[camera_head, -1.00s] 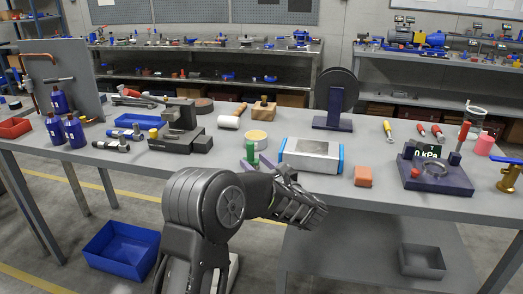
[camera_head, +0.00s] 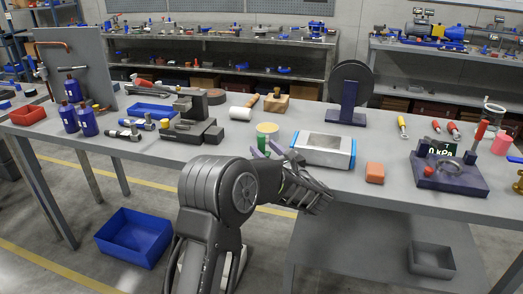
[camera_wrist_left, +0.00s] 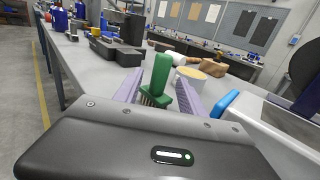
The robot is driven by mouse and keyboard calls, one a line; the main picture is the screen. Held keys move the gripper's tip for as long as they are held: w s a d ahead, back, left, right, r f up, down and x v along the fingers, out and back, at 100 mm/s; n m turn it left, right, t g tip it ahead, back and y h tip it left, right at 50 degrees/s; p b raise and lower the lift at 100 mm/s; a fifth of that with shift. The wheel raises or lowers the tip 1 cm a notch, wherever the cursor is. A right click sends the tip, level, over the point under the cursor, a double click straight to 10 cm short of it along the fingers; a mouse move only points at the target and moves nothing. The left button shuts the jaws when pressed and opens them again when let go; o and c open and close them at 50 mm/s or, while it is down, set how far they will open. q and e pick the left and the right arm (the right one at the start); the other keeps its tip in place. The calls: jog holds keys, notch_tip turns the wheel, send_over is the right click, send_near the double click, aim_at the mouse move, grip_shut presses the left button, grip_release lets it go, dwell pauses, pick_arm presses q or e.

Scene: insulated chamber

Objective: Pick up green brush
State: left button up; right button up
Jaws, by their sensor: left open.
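The green brush (camera_wrist_left: 160,75) stands upright on the bench in the left wrist view, with its bristles at the bottom between my two lilac fingers. In the head view only a small green part of it (camera_head: 261,142) shows, close to the fingertips. My left gripper (camera_head: 267,150) is open around the brush; it also shows in the wrist view (camera_wrist_left: 158,92), with a gap visible at the right finger. Whether the left finger touches the brush I cannot tell. My right gripper is not in view.
A yellow-topped tin (camera_head: 268,128) stands just behind the brush. A metal box with blue ends (camera_head: 323,150) is right of the gripper. A dark clamp block (camera_head: 190,132) is to the left, and an orange block (camera_head: 374,173) lies farther right.

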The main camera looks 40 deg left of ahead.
pick_arm(q)
jog(key=shift+p+x, duration=0.65)
jog(key=shift+x, duration=1.95)
jog(key=shift+s, duration=0.1)
grip_shut()
